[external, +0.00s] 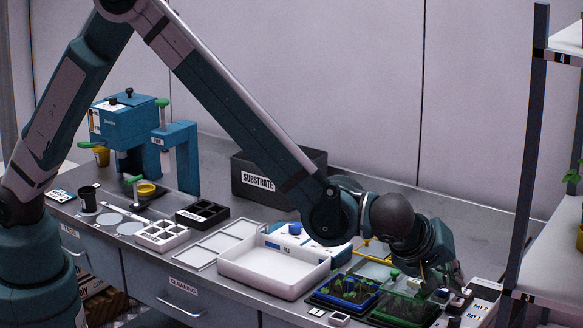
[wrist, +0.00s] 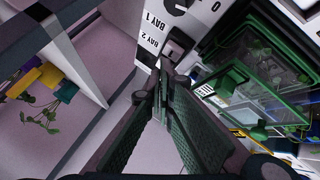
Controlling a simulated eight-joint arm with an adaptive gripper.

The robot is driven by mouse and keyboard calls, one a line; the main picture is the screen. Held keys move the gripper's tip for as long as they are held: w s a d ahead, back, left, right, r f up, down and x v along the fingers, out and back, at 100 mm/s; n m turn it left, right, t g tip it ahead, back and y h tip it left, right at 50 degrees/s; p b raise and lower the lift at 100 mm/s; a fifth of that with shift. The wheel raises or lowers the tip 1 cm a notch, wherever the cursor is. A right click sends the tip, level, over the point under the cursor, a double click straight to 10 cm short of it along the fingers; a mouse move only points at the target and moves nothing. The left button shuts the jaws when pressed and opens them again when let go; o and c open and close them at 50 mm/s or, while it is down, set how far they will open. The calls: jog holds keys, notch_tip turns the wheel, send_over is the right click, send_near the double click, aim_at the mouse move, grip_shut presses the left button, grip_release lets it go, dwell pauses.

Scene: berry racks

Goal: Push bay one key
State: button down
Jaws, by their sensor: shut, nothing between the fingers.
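A white key panel (external: 484,291) lies at the right end of the bench, with dark keys and printed bay labels. In the wrist view the BAY 1 label (wrist: 149,19) and BAY 2 label (wrist: 152,42) show on the panel (wrist: 204,12). A dark key (wrist: 177,6) lies near the BAY 1 side, and a grey key (wrist: 173,50) lies beside BAY 2, just beyond my fingertips. My gripper (wrist: 162,76) is shut and empty, pointing at the panel. Whether the tips touch a key cannot be told. In the external view my wrist partly hides the panel's left side.
A green clear-lidded tray (external: 404,306) stands just left of the panel, and a blue plant tray (external: 347,290) beside it. A white bin (external: 273,266) sits further left. A shelf post (external: 522,150) rises close on the right, with plants on the shelves.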

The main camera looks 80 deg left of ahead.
jog(key=shift+f, duration=0.2)
jog(key=shift+f+b, duration=0.25)
jog(key=shift+b, duration=0.15)
jog(key=shift+f, duration=0.15)
dwell(0.5)
dwell(0.3)
jog(key=shift+r, duration=0.65)
jog(key=shift+r, duration=0.1)
jog(key=shift+r+p, duration=0.95)
jog(key=shift+r, duration=1.95)
